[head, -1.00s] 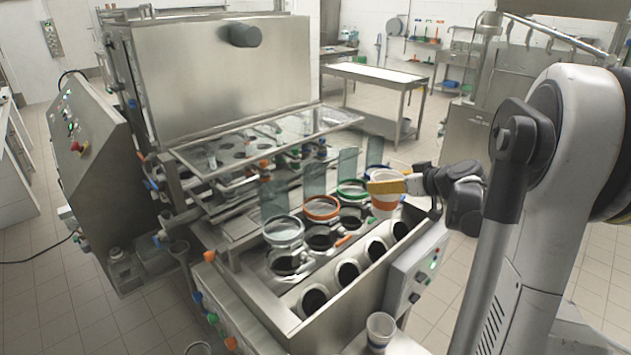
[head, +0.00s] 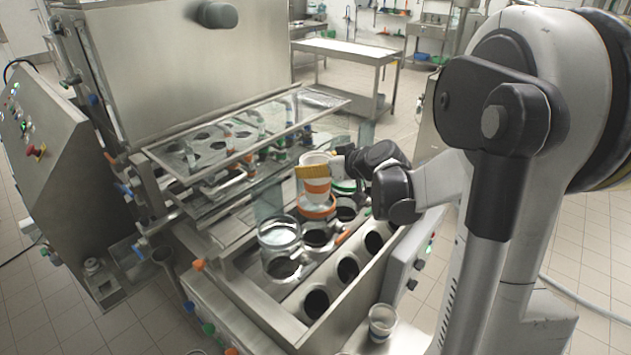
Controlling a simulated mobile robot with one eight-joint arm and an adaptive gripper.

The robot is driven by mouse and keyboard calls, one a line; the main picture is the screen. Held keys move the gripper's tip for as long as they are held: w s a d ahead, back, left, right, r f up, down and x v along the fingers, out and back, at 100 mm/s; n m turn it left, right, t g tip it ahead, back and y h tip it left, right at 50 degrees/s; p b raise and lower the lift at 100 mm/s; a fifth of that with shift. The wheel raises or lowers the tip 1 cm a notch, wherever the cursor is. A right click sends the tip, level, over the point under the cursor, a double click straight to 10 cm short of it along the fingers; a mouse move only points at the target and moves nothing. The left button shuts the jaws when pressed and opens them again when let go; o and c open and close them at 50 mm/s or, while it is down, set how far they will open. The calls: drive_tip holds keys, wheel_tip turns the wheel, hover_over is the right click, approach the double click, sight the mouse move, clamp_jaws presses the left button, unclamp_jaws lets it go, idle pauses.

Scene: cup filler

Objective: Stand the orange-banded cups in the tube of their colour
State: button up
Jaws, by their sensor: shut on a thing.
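A white cup with an orange band (head: 317,186) is upright in my gripper (head: 318,171). The yellow finger pad lies across the cup's upper part, and the gripper is shut on it. The orange-ringed tube (head: 316,212) is directly below the cup in the picture. The cup's lower end overlaps the ring's far side. I cannot tell whether the cup's bottom is above the ring or inside it. The green-ringed tube (head: 344,187) is behind to the right, partly hidden by my gripper. A clear tube with a pale ring (head: 280,231) stands to the front left.
A pale cup (head: 382,321) stands at the front right by the machine. The machine's front trough has several dark round openings (head: 348,269). A clear guard panel (head: 245,132) is raised behind the tubes, and upright clear plates stand close to the rings.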

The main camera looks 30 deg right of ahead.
drive_tip(key=shift+w+a+f, duration=0.1)
drive_tip(key=shift+a+f, duration=0.05)
drive_tip(key=shift+f, duration=0.05)
drive_tip(key=shift+f+b, duration=0.55)
drive_tip(key=shift+f, duration=1.35)
drive_tip(key=shift+f, duration=0.25)
drive_tip(key=o, duration=1)
drive_tip(key=shift+c, duration=0.2)
drive_tip(key=shift+r, duration=0.1)
